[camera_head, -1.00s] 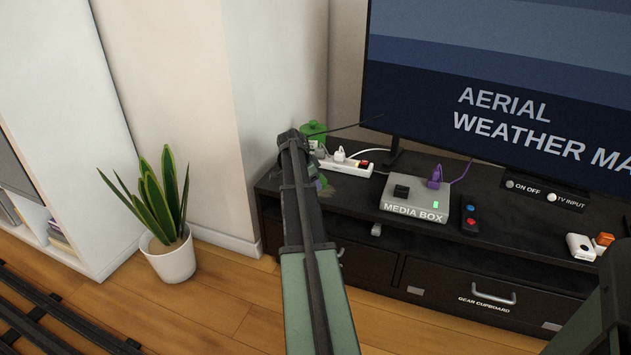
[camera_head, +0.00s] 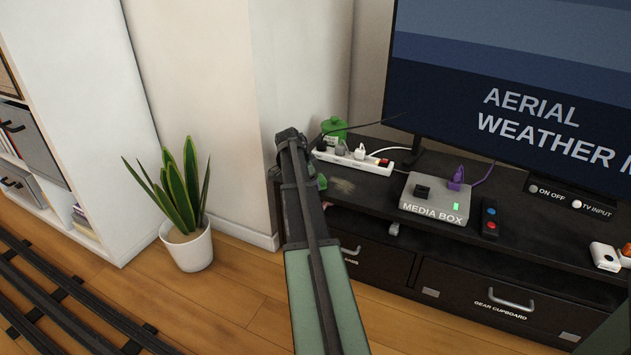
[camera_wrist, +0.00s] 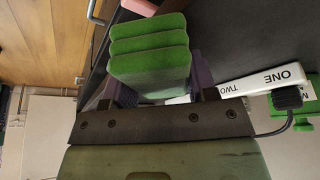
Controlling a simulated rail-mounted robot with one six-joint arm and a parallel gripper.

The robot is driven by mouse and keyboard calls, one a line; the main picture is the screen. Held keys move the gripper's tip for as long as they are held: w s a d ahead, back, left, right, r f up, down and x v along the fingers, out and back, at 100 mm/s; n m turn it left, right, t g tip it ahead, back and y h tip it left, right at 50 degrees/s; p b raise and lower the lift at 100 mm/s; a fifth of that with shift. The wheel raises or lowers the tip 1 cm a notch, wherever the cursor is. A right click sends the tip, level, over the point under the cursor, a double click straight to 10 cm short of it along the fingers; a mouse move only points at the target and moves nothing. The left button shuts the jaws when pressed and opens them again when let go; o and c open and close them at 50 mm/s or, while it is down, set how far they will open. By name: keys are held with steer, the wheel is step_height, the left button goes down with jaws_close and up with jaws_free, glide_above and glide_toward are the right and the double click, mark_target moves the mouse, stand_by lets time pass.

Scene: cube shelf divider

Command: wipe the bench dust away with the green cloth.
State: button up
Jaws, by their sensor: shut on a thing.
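The green cloth (camera_wrist: 150,50) is a thick folded pad. In the wrist view it sits between the two fingers of my gripper (camera_wrist: 162,88), which is shut on it. In the head view only a small green piece of the cloth (camera_head: 322,182) shows past my arm, at the left end of the dark bench (camera_head: 385,188). My arm hides most of the gripper there. A tan dust patch (camera_head: 342,185) lies on the bench top just right of the cloth. I cannot tell whether the cloth touches the bench.
A white power strip (camera_head: 346,160) with plugs lies behind the dust, with a green lidded container (camera_head: 334,128) behind it. A media box (camera_head: 434,199), a remote (camera_head: 489,218) and a television (camera_head: 510,90) stand to the right. A potted plant (camera_head: 187,248) stands left on the floor.

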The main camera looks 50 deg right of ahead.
mark_target(343, 182)
steer(key=shift+s+d+f, duration=0.1)
steer(key=shift+s+d, duration=0.8)
steer(key=shift+d, duration=0.55)
steer(key=shift+s+d, duration=0.85)
steer(key=shift+d, duration=0.55)
steer(key=shift+s+d+f, duration=0.1)
steer(key=shift+s+d, duration=0.8)
steer(key=shift+d, duration=0.55)
steer(key=shift+r, duration=0.15)
steer(key=shift+s+d+r+p, duration=0.1)
steer(key=shift+d+r+p, duration=0.05)
steer(key=shift+r+p, duration=0.35)
steer(key=shift+r, duration=0.25)
